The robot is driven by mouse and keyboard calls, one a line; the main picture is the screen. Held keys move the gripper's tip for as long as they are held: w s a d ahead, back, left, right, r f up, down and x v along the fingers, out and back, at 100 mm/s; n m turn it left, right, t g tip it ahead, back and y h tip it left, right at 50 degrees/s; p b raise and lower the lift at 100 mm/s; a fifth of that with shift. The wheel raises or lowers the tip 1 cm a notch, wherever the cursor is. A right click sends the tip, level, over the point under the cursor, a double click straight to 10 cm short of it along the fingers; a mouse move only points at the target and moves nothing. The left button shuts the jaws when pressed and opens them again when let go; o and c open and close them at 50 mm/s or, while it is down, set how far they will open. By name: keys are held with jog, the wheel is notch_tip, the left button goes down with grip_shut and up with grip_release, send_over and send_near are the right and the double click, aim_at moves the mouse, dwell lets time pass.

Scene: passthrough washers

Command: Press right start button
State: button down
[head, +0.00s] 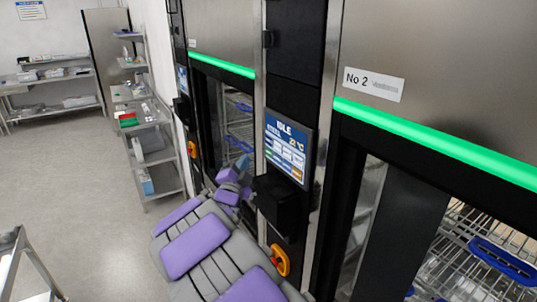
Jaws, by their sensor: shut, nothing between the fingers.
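The nearer control panel (287,145) is mounted on the dark column between the washers. Its screen reads "IDLE" and "STEEL" with "22 °C" and several small coloured buttons, too small to read for a start label. A farther panel (183,80) shows at the left, partly cut off by the angle. My grey and purple arm reaches up from the bottom, and my gripper (240,170) is at its far end, left of and a little below the nearer screen. The gripper is small here, looks shut and appears apart from the screen.
A black box (281,204) juts out below the nearer screen, with an orange-yellow knob (280,260) under it. The right washer carries a "No 2" label (374,84); a green light strip (440,145) runs across it. Shelves (150,140) stand left; the floor (80,190) has free room.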

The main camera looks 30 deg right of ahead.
aim_at(269, 152)
jog(key=d, duration=0.3)
jog(key=shift+d, duration=0.2)
jog(key=shift+d+b, duration=0.5)
jog(key=shift+d, duration=0.2)
jog(key=shift+d, duration=0.15)
dwell(1.3)
jog(key=shift+d+r, duration=0.1)
jog(key=shift+d, duration=0.2)
